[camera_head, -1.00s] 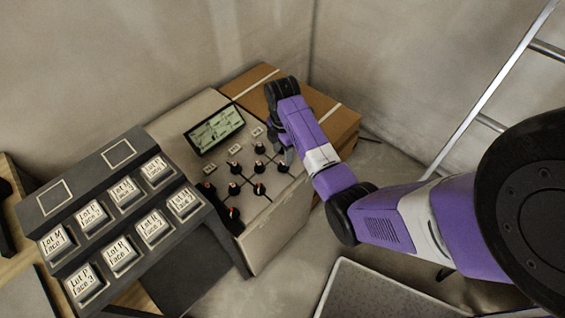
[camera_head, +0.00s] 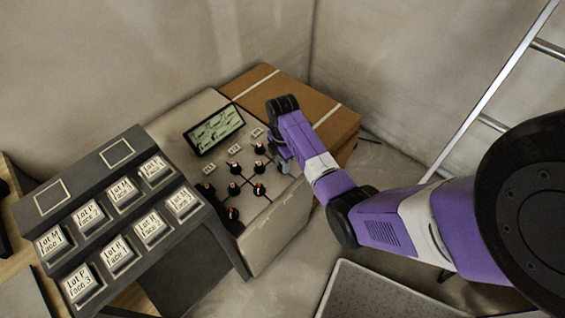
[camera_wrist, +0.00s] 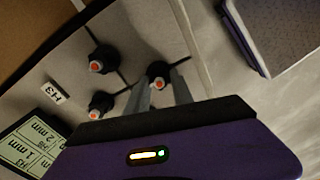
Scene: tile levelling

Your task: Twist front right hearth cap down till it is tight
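The hearth panel (camera_head: 270,222) is a beige slab with dark cross-shaped joints and several black caps with orange-red tops. My gripper (camera_head: 283,166) is down at the panel's right side in the head view and hides the cap there. In the wrist view, my gripper's two grey fingers (camera_wrist: 162,78) stand on either side of a black cap (camera_wrist: 158,70) with an orange top. It lies near the panel edge. I cannot tell whether the fingers touch it or how far it is screwed down.
Two other caps (camera_wrist: 103,58) and (camera_wrist: 101,104) stand close by, with a tag reading H3 (camera_wrist: 54,92). A display (camera_head: 215,129) showing millimetre values stands behind the caps. A sloped rack of labelled tiles (camera_head: 122,192) is left, a cardboard box (camera_head: 330,100) behind, a ladder (camera_head: 490,90) at right.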

